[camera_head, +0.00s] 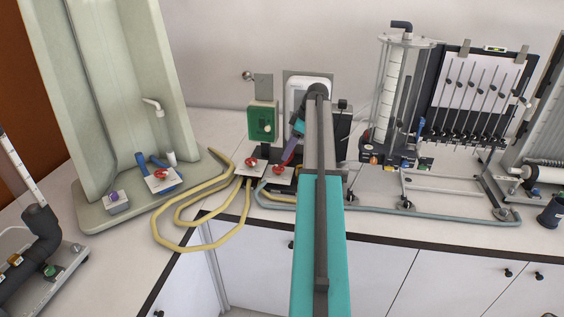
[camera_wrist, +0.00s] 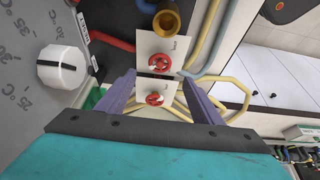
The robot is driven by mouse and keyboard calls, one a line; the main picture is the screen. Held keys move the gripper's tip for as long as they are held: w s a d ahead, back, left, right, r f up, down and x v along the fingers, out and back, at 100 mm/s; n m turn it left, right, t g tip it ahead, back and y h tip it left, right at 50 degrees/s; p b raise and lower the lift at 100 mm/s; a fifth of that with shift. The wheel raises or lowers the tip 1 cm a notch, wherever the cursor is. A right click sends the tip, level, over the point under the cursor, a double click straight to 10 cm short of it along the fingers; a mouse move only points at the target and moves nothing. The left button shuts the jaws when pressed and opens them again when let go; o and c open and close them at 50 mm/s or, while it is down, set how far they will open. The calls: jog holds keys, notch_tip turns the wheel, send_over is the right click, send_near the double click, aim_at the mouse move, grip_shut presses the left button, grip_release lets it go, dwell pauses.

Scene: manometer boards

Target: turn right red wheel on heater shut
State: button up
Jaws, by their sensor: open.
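The heater has two red wheels on white plates. The right red wheel (camera_head: 278,171) is in front of the heater in the head view; in the wrist view it appears to be the upper wheel (camera_wrist: 159,63). The left red wheel (camera_head: 251,162) is beside it and appears as the lower wheel (camera_wrist: 154,99) in the wrist view. My gripper (camera_head: 288,155) is open and empty, pointing down just behind the right wheel in the head view. In the wrist view its purple fingers (camera_wrist: 158,80) are spread either side of the wheels' line. Contact cannot be told.
A green box (camera_head: 263,123) stands behind the left wheel. A white temperature knob (camera_wrist: 62,67) and a brass cup (camera_wrist: 166,18) are close to my gripper. Yellow hoses (camera_head: 196,182) lie to the left. A manometer board (camera_head: 480,90) stands to the right.

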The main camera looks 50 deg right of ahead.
aim_at(279, 168)
jog(key=shift+p+x, duration=1.6)
jog(key=shift+x, duration=2.7)
jog(key=shift+d, duration=0.1)
jog(key=shift+c, duration=0.3)
jog(key=shift+s, duration=0.1)
jog(key=c, duration=1)
